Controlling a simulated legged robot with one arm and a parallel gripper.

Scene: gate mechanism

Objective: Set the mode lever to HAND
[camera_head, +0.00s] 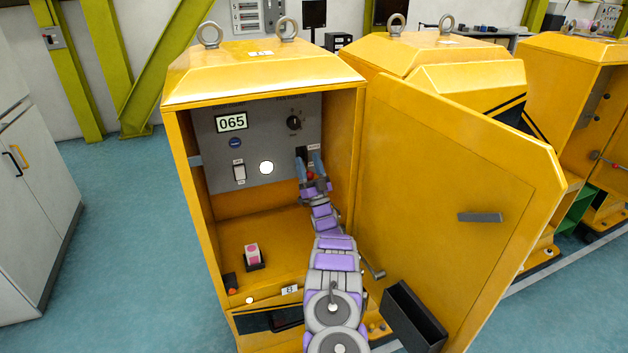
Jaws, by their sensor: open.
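A grey control panel (222,165) is set inside the open yellow cabinet (262,80). My gripper (308,158) reaches into the cabinet at the panel's lower right. Its two blue-grey fingers are open and point at a dark slot in the panel. A red knob (311,175), which looks like the end of the mode lever, shows between the fingers near their base. The fingers hide most of the lever, and I cannot tell whether they touch it. The labels by the slot are too small to read, so the lever's setting is unclear.
The panel also has a 065 display (232,122), a black rotary knob (294,122), a white switch (239,172) and a round white light (266,168). The open door (440,190) borders my arm's right side.

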